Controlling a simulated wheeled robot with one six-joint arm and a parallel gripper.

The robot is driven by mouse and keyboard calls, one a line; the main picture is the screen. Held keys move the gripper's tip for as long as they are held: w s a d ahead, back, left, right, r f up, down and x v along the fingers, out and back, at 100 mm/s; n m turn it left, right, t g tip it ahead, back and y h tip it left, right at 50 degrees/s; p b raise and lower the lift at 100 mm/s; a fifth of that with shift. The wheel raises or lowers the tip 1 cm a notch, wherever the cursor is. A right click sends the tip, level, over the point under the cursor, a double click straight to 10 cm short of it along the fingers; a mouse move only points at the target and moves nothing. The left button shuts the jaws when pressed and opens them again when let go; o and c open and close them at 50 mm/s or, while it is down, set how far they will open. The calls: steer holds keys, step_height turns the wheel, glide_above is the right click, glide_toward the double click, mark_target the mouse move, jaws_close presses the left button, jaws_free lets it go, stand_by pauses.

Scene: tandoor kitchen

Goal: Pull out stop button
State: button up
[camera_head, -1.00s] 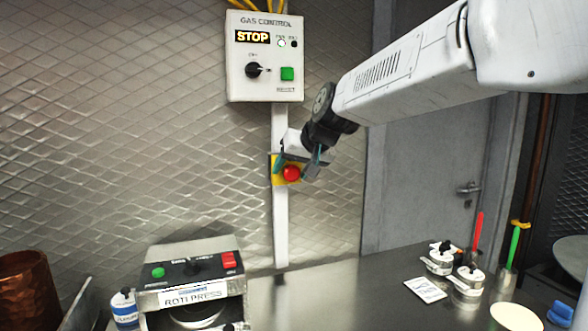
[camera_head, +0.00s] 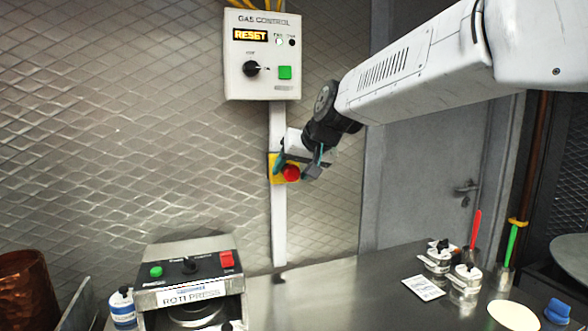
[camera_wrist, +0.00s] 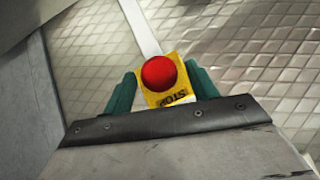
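The red stop button (camera_head: 291,173) sits on a yellow plate (camera_head: 273,168) on a white vertical strip on the wall. In the wrist view the button (camera_wrist: 159,73) is a round red knob on the yellow plate marked STOP (camera_wrist: 172,98). My gripper (camera_head: 300,166) is at the button, with one teal finger on each side. In the wrist view the gripper (camera_wrist: 162,92) has its fingers apart, flanking the plate; whether they touch the button is not clear. The gas control box (camera_head: 262,85) above shows RESET on its display (camera_head: 250,35).
The roti press (camera_head: 190,272) stands on the steel counter below, at left. A white-and-blue bottle (camera_head: 122,309) is beside it. Small jars (camera_head: 466,280) and a white packet (camera_head: 423,288) are at right. The grey door (camera_head: 420,180) is behind my arm.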

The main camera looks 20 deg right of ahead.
steer(key=v, duration=0.7)
steer(key=shift+s+r, duration=0.3)
steer(key=s+f+g, duration=0.2)
steer(key=s+f, duration=0.5)
steer(key=s, duration=0.3)
steer(key=s+d+f+g+h, duration=0.1)
steer(key=s+f+g, duration=0.2)
steer(key=s+f, duration=0.4)
steer(key=s+f+n+g+h, duration=0.1)
steer(key=s+f, duration=0.6)
steer(key=s, duration=0.7)
steer(key=shift+d+g, duration=0.35)
steer(key=shift+g, duration=0.55)
steer(key=shift+s+f, duration=0.1)
steer(key=shift+s, duration=0.05)
